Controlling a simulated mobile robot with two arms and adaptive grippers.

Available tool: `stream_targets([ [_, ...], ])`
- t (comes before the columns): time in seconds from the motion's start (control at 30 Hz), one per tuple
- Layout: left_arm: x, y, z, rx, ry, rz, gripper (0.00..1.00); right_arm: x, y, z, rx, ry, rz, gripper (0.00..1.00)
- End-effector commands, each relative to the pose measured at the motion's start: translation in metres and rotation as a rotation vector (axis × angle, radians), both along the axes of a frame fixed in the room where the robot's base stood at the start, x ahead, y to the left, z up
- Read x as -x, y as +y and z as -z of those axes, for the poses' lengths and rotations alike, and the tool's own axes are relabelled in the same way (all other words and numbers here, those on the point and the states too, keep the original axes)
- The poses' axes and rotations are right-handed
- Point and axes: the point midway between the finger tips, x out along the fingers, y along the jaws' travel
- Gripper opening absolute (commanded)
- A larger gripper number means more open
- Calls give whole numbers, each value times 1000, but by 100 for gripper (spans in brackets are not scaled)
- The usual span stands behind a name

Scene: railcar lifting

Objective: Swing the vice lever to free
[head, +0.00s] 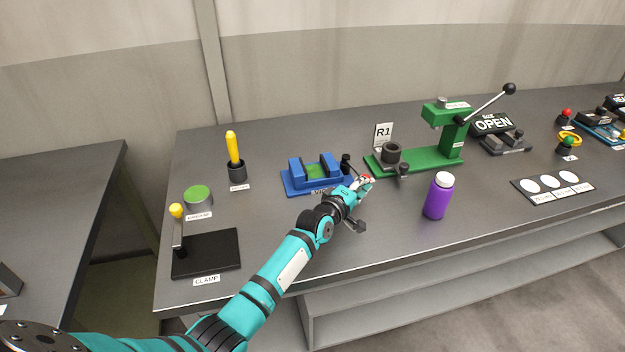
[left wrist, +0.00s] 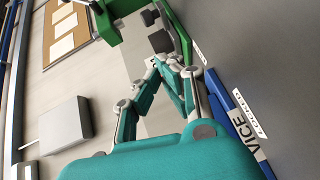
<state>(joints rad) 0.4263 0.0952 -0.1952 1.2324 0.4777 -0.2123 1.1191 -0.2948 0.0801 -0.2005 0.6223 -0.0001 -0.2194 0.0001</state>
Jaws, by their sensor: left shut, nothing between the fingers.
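The blue vice (head: 295,182) with a green patch between its jaws sits on the bench in the head view. A black-knobbed lever (head: 346,158) stands upright at its right end. My left gripper (head: 368,181) is shut and empty, just right of and in front of this lever. The picture does not settle whether they touch. The left wrist view shows my closed fingers (left wrist: 156,62) and the blue vice edge with its label (left wrist: 240,124) at the right. The lever cannot be made out there. My right gripper is not in view.
A green press (head: 430,158) with a long lever stands close on the right. A purple bottle (head: 438,198) is to the right of my gripper. A black clamp base (head: 206,252), yellow-handled tool (head: 232,148) and green-topped tin (head: 197,196) are on the left.

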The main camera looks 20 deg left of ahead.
Motion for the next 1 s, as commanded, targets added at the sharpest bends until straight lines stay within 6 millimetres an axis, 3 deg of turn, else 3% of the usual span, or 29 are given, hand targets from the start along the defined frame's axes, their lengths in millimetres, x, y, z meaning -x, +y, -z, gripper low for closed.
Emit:
stream_targets([
  [0.4,-27,-27,1,2,-1,0,0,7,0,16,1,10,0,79],
  [1.0,-36,-33,0,1,0,-1,0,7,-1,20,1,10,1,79],
])
